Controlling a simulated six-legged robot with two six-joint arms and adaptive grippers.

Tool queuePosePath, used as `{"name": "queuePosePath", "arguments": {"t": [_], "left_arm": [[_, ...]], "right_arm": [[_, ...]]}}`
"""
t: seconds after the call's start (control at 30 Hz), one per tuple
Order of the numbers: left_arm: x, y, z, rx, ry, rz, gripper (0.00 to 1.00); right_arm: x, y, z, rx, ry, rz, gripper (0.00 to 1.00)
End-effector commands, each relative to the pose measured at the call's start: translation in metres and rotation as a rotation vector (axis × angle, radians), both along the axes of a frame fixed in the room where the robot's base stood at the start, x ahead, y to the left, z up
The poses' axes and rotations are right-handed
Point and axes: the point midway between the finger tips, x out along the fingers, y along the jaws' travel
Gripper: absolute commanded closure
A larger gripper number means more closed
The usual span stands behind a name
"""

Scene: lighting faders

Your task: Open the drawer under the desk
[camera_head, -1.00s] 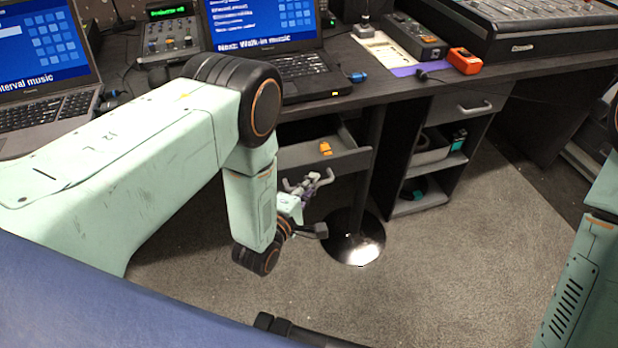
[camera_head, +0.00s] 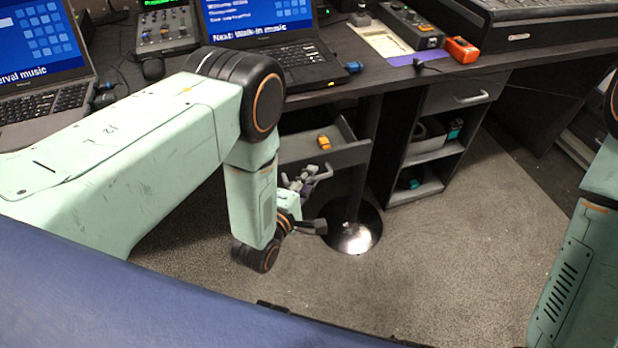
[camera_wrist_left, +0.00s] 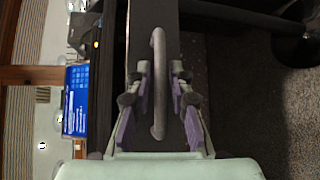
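A dark drawer (camera_head: 345,155) under the desk (camera_head: 385,78) stands partly open, with a small orange item (camera_head: 324,143) inside. My left gripper (camera_head: 312,180) is at its front, seen from behind and partly hidden by my wrist. In the left wrist view the drawer's grey bar handle (camera_wrist_left: 158,85) lies between the spread fingers of my left gripper (camera_wrist_left: 162,92), with gaps on both sides. My right gripper is out of view; only part of my right arm shows at the right edge.
Laptops and control boxes stand on the desk. A second drawer (camera_head: 462,93) at right is shut, above open shelves (camera_head: 435,150). A round shiny base (camera_head: 355,238) stands on the floor beside my left gripper. Carpet in front is clear.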

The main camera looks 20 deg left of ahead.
Motion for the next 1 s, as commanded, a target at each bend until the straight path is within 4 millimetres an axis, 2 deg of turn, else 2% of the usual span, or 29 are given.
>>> {"name": "queuePosePath", "arguments": {"t": [0.27, 0.7, 1.0], "left_arm": [[-0.003, 0.000, 0.000, 0.000, 0.001, -0.002, 0.79], [-0.064, 0.013, 0.009, 0.000, 0.003, 0.000, 0.79], [-0.073, 0.015, 0.011, 0.000, 0.000, -0.001, 0.79]], "right_arm": [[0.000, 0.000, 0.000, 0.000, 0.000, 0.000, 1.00], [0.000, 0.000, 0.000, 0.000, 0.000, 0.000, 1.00], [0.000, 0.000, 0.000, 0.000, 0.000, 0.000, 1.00]]}}
